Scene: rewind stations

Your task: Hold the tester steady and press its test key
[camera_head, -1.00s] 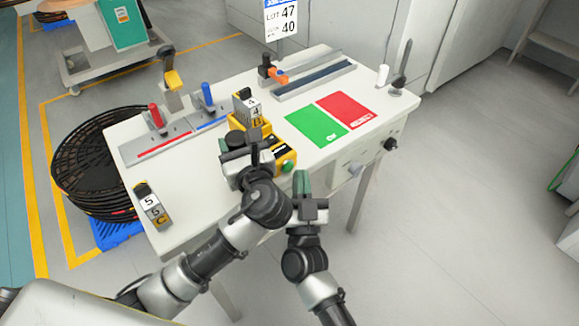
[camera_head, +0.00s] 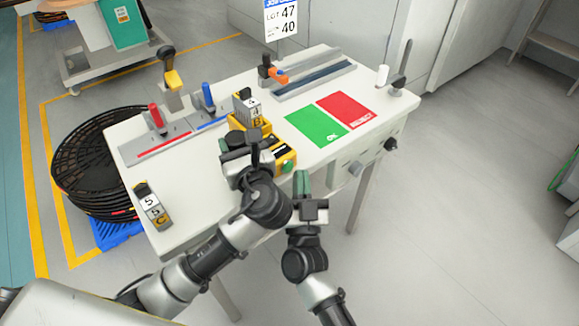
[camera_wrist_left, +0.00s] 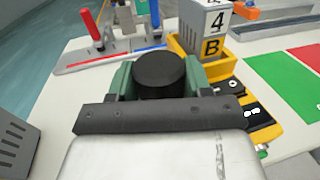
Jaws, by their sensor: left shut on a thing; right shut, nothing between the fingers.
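The tester (camera_head: 284,155) is a yellow and black device near the table's front edge, with a numbered grey block (camera_head: 247,105) standing in its yellow holder. Its green key (camera_head: 288,167) is at the near right end. My left gripper (camera_head: 247,150) is shut on a round black knob (camera_wrist_left: 160,70) at the tester's left side; in the left wrist view its green fingers flank the knob. My right gripper (camera_head: 302,183) is shut and empty, just right of and nearer than the key; contact cannot be told.
Green (camera_head: 316,128) and red (camera_head: 346,109) mats lie right of the tester. Behind are a fixture with red and blue levers (camera_head: 180,133) and a long rail (camera_head: 314,76). Another numbered block (camera_head: 154,207) stands at the front left.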

